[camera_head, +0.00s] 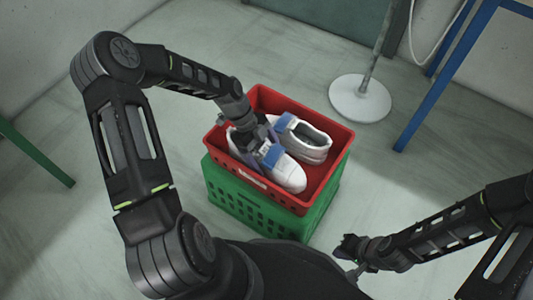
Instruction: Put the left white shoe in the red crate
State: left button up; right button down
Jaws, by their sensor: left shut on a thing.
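The red crate (335,163) stands on top of a green crate. A white shoe with blue parts (289,176) is inside the red crate, toe toward the front. My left gripper (266,150) reaches down into the crate and is shut on this shoe, hiding part of its upper. A second white shoe with a blue part (312,150) lies in the crate to the right of it. Whether the held shoe touches the crate floor cannot be told. My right gripper (350,259) is low at the right, outside the crates, open and empty.
The green crate (225,192) sits on the grey floor under the red one. A pole on a round white base (360,98) stands behind at the right. Blue legs (425,100) are at the upper right and a green bar (35,152) is at the left.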

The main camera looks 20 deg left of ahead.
pick_arm(q)
jog(key=shift+f, duration=0.5)
jog(key=o, duration=1.6)
jog(key=shift+r, duration=0.1)
jog(key=p+v, duration=0.2)
jog(key=v, duration=0.5)
jog(key=shift+a+r, duration=0.2)
jog(key=shift+r, duration=0.1)
